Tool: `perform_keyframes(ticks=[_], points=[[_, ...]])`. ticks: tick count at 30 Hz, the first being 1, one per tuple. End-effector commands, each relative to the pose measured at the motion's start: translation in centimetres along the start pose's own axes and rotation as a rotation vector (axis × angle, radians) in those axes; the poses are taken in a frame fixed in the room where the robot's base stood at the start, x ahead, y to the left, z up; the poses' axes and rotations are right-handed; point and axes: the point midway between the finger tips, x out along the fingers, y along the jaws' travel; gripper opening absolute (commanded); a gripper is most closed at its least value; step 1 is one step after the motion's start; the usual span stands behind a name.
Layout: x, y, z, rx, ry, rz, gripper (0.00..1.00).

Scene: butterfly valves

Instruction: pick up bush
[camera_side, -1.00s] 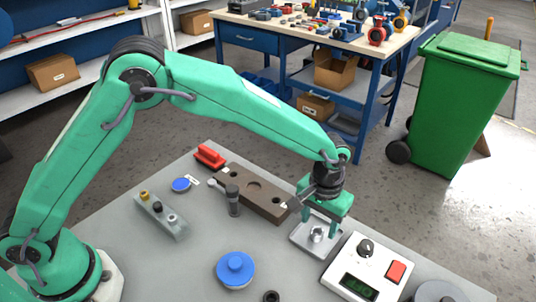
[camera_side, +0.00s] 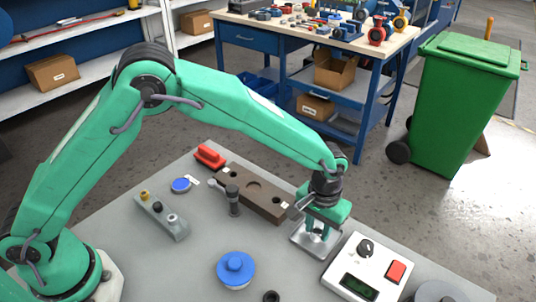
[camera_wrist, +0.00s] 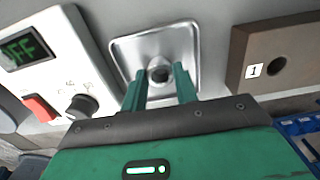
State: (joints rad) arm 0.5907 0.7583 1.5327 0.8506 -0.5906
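The bush is a small grey metal ring with a dark hole (camera_wrist: 160,74). It sits on a square silver metal tray (camera_wrist: 125,48), which also shows in the side view (camera_side: 303,243). My green gripper (camera_side: 318,235) points down over this tray. In the wrist view my gripper (camera_wrist: 159,72) is open, with one finger on each side of the bush. A gap shows between the bush and each finger. In the side view the fingers mostly hide the bush, so I cannot tell how far down they reach.
A white control box (camera_side: 368,271) with a knob and red button stands right beside the tray. A brown block with holes (camera_side: 262,204) is on the other side. A blue-lidded round part (camera_side: 236,268) stands nearer the front.

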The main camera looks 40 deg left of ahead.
Motion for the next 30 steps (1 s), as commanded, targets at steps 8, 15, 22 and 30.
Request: perform_keyframes(ticks=[8,15,22,30], points=[[-0.1,0.0,0.0,0.000,0.001,0.000,0.05],[-0.9,0.0,-0.1,0.000,0.002,0.001,0.05],[-3.7,0.1,-0.1,0.000,0.004,0.003,0.05],[-6.7,1.9,3.7,0.004,0.002,0.002,0.05]])
